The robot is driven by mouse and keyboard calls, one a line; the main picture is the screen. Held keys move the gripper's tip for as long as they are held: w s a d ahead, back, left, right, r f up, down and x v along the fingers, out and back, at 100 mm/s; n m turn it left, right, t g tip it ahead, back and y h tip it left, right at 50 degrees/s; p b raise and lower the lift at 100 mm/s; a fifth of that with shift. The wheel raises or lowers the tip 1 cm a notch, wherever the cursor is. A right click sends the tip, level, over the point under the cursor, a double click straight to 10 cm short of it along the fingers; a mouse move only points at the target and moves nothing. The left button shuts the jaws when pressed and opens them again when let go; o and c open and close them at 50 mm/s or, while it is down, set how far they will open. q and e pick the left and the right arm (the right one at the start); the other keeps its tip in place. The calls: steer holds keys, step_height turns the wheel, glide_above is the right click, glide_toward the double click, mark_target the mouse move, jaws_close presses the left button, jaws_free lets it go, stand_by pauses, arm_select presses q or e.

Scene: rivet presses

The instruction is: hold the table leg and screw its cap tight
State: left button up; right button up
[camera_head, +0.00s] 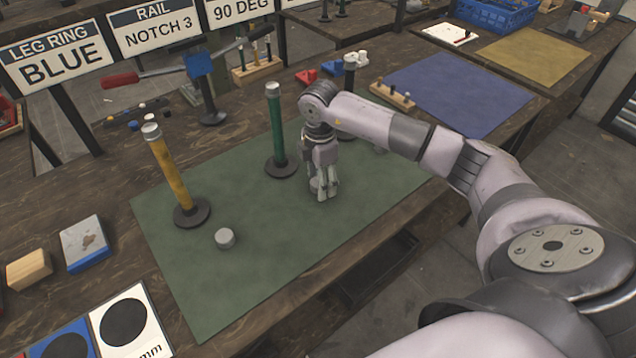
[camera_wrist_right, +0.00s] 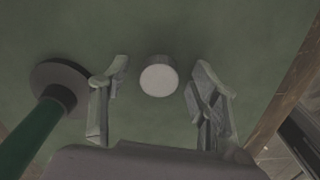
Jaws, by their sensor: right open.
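A yellow table leg (camera_head: 170,170) and a green table leg (camera_head: 275,130) stand upright on round black bases on the green mat (camera_head: 240,285). Both legs have a silver top end. A grey round cap (camera_head: 225,238) lies on the mat near the yellow leg. My right gripper (camera_head: 322,190) points down at the mat, right of the green leg. In the right wrist view (camera_wrist_right: 158,70) its fingers are open on either side of another grey cap (camera_wrist_right: 158,80). The green leg (camera_wrist_right: 35,135) shows at left there. My left gripper is out of view.
A blue press with a red handle (camera_head: 120,79) stands behind the mat. Sign boards (camera_head: 55,57) line the back. A wooden block (camera_head: 30,268) and a blue-and-grey box (camera_head: 85,243) sit at left. The front of the mat is clear.

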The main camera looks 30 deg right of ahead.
steer(key=c, duration=0.8)
steer(key=shift+r, duration=0.15)
steer(key=shift+c, duration=0.2)
step_height(320, 180, up, 20)
stand_by(0.5)
